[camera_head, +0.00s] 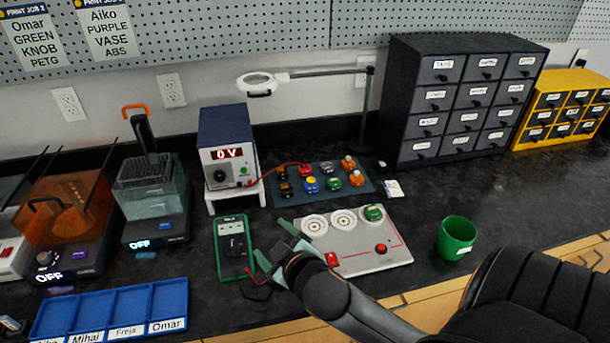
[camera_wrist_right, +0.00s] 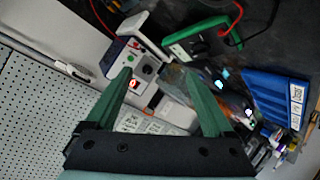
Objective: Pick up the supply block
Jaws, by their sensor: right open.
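Several small coloured component blocks stand on a dark blue mat (camera_head: 262,203) in the head view; no readable label there tells which one is the supply block. My right gripper (camera_head: 270,239) is open and empty, between the green multimeter (camera_head: 222,262) and the board, below the mat. Its spread fingers also show in the right wrist view (camera_wrist_right: 158,74). My left gripper is out of view.
A power supply (camera_head: 228,150) reading 0 V stands behind the multimeter, with a red lead. A green cup (camera_head: 457,237) is at right, a blue divided tray (camera_head: 110,312) at lower left. Drawer cabinets (camera_head: 458,98) line the back right. Counter between board and cup is clear.

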